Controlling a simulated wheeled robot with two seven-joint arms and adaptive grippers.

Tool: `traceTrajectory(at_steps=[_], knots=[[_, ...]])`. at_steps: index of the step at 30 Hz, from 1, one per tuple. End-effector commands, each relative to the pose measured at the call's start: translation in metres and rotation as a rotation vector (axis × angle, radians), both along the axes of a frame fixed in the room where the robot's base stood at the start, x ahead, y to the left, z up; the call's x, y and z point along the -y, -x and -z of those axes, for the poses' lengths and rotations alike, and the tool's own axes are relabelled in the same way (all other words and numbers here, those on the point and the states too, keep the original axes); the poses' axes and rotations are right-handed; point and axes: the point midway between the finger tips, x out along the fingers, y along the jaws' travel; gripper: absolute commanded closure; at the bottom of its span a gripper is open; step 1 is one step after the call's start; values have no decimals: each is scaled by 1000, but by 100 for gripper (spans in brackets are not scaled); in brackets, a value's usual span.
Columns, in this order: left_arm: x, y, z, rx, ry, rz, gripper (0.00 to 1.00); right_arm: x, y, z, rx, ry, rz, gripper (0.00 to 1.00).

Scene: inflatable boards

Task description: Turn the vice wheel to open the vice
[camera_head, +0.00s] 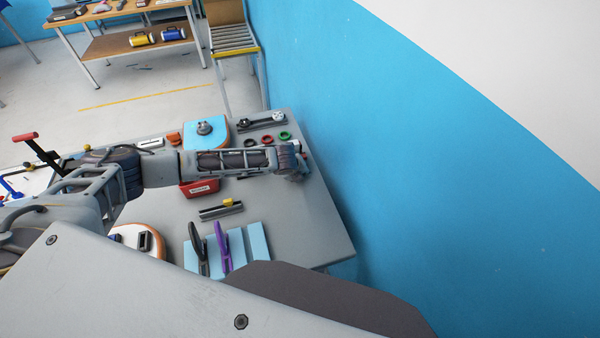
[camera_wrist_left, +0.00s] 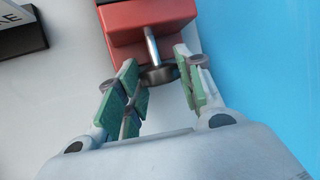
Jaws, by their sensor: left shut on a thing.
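In the left wrist view, a red vice (camera_wrist_left: 150,22) stands at the top middle. A shiny metal rod (camera_wrist_left: 152,46) comes out of it towards me and ends in a dark round vice wheel (camera_wrist_left: 156,75). My left gripper (camera_wrist_left: 158,82) has its green-padded fingers on either side of the wheel and is shut on it. In the head view my left gripper (camera_head: 295,165) is over the right edge of the table, and the vice cannot be made out there behind it. My right gripper is in neither view.
The grey table (camera_head: 310,225) meets a blue wall (camera_head: 400,150) close on the right. A red bin (camera_head: 200,188) lies beneath my left arm. Nearer are a rack with a purple tool (camera_head: 222,247); farther, a blue board (camera_head: 205,127) and coloured rings (camera_head: 285,136).

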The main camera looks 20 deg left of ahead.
Motion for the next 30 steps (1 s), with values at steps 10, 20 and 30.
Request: traceTrajectory(at_steps=[10,20,30], knots=[[0,1,2,-5,-2,1,43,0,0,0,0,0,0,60],[0,1,1,-3,-2,-1,43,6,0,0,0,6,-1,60],[1,-1,0,-19,-27,-2,43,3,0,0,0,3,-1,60]])
